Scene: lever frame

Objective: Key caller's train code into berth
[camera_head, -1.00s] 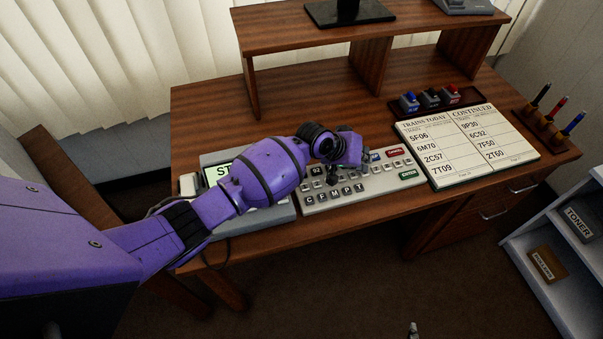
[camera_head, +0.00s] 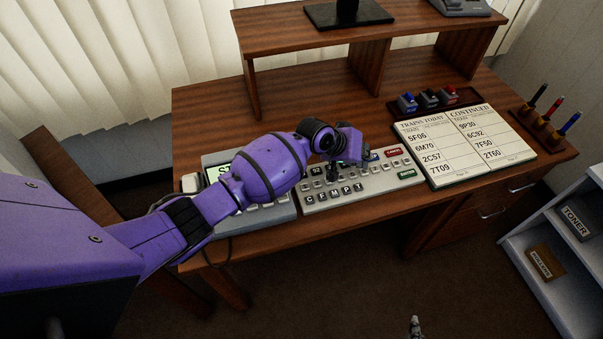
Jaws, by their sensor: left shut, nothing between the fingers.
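A pale keypad (camera_head: 404,186) lies near the desk's front edge. It has rows of grey keys, a front row reading C, E, M, P, T, a red key (camera_head: 393,152) and a green key (camera_head: 407,174). My left gripper (camera_head: 332,178) is shut and empty, its tips down over the keypad's left-middle keys; I cannot tell if they touch. A grey telephone-like unit (camera_head: 284,214) with a lit green display (camera_head: 212,171) stands left, its text mostly hidden by my arm. A train list (camera_head: 467,145) shows codes including 5F06 and 2T60. A small grey tip (camera_head: 415,327) at the bottom may be my right gripper.
Behind the list is a tray with blue, black and red stamp-like items (camera_head: 430,98). A pen stand (camera_head: 545,130) is at the right edge. A raised shelf (camera_head: 300,34) spans the back. Bare desk (camera_head: 310,95) lies behind my left gripper.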

